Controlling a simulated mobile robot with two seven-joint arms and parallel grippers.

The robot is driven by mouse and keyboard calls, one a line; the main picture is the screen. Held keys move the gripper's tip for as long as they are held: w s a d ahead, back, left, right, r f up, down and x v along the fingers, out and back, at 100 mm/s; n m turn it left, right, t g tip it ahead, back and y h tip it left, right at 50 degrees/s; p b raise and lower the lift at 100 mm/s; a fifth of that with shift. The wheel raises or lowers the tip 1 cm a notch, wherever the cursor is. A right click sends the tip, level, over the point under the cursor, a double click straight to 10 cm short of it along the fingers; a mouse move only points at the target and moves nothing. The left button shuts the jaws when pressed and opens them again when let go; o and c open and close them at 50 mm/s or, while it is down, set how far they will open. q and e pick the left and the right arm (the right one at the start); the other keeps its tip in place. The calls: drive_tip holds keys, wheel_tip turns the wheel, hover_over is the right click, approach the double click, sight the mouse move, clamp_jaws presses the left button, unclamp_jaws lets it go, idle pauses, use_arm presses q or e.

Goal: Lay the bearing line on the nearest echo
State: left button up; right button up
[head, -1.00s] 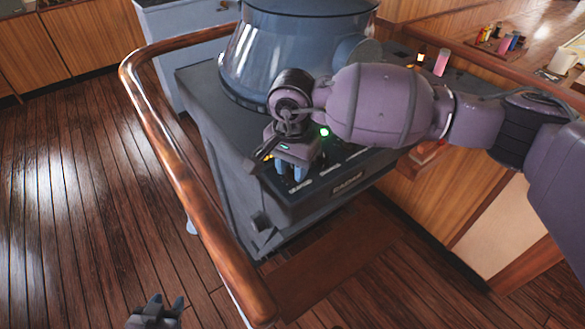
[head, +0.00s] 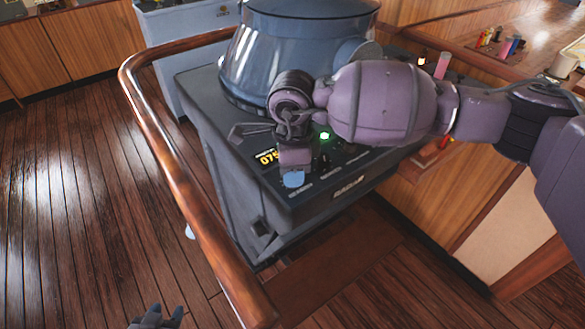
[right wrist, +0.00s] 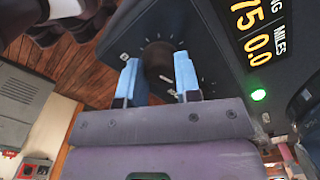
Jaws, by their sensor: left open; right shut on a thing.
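The radar console (head: 225,150) has a large blue-grey viewing hood (head: 295,60), whose screen I cannot see into from here, so no echo or bearing line shows. My right gripper (head: 293,180) is at the console's front panel. In the right wrist view its blue fingertips (right wrist: 157,76) are shut on a dark round knob (right wrist: 160,58) with tick marks around it. A lit display (head: 267,157) reads 075; in the right wrist view the display (right wrist: 255,30) shows 75 and 0.0 miles. My left gripper (head: 157,319) is open and empty at the bottom edge.
A wooden handrail (head: 170,150) curves round the console's left side. A green lamp (head: 324,135) glows on the panel. A pink cylinder (head: 441,66) stands by the wooden counter at right. Plank floor lies clear at left.

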drive_tip(key=shift+m+p, duration=0.3)
drive_tip(key=shift+m, duration=2)
drive_tip(key=o, duration=0.9)
wheel_tip(320, 180, up, 11)
drive_tip(key=shift+f, duration=0.1)
